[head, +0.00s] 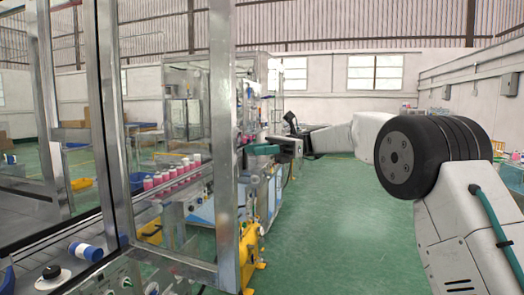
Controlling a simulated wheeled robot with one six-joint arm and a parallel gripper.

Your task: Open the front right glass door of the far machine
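The far machine (258,64) stands left of centre, a metal-framed cabinet with clear glass panels over a blue and white base. Its front right side is seen at a steep angle, and I cannot make out its door's edge or handle clearly. My arm reaches from the right toward that side. My gripper (297,131) is a small dark shape at the far end of the arm, close to the machine's right side. Whether it touches the door, and whether its fingers are open or shut, is too small to tell.
A nearer machine with a metal-framed glass panel (225,150) fills the left and partly hides the far machine. A conveyor carries several pink cans with white tops (172,174). A yellow unit (249,250) stands low beside it. Green floor (335,230) is clear in the middle.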

